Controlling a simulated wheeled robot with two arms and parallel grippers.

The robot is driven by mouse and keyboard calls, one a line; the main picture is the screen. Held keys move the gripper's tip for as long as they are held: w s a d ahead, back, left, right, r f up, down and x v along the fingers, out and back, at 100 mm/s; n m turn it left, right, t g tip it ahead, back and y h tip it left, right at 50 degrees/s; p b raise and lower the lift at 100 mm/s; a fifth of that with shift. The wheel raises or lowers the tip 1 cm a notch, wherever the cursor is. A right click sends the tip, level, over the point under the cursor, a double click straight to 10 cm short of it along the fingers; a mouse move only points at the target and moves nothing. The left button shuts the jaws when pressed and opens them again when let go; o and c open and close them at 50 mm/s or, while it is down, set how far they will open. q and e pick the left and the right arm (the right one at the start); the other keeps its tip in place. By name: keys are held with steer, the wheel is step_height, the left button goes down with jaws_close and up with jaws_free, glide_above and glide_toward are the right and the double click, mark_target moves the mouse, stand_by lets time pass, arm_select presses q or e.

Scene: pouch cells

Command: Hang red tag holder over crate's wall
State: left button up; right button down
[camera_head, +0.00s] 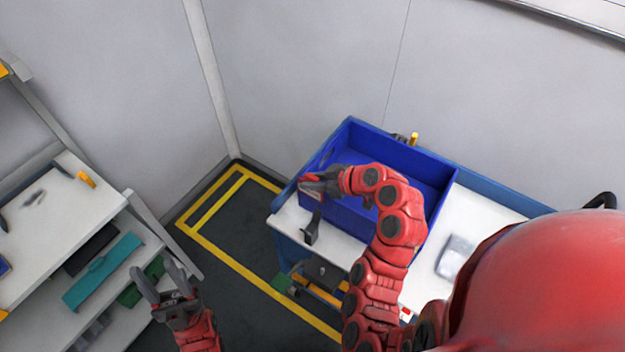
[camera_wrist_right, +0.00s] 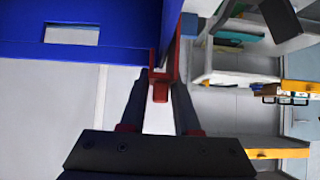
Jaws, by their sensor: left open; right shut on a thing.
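The red tag holder (camera_wrist_right: 160,82) is between the fingertips of my right gripper (camera_wrist_right: 163,92), which is shut on it. It has a forked shape in the right wrist view. The edge of the blue crate's wall appears between its two prongs; whether it rests on the wall I cannot tell. The blue crate (camera_head: 440,180) stands on the white-topped table, and its wall also fills the upper left of the right wrist view (camera_wrist_right: 120,15). In the head view my right gripper (camera_head: 311,184) is at the crate's left wall. My left gripper (camera_head: 161,281) is open and empty, low at the left, away from the crate.
A dark bracket-like object (camera_head: 311,230) is on the table (camera_head: 345,244) just in front of the crate's left end. A clear-grey packet (camera_head: 455,256) lies right of the crate. A shelf unit (camera_head: 70,215) with several items stands at the left. Floor between is clear.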

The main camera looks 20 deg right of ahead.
steer(key=shift+f+b, duration=1.05)
steer(key=shift+b, duration=0.1)
steer(key=c, duration=0.6)
jaws_free()
steer(key=shift+o, duration=0.2)
steer(key=shift+r, duration=0.1)
steer(key=p+v, duration=0.4)
steer(key=v, duration=0.5)
steer(key=shift+d+r, duration=0.15)
steer(key=shift+r, duration=0.1)
steer(key=p+v, duration=0.1)
steer(key=v, duration=0.7)
steer(key=shift+s+f, duration=0.1)
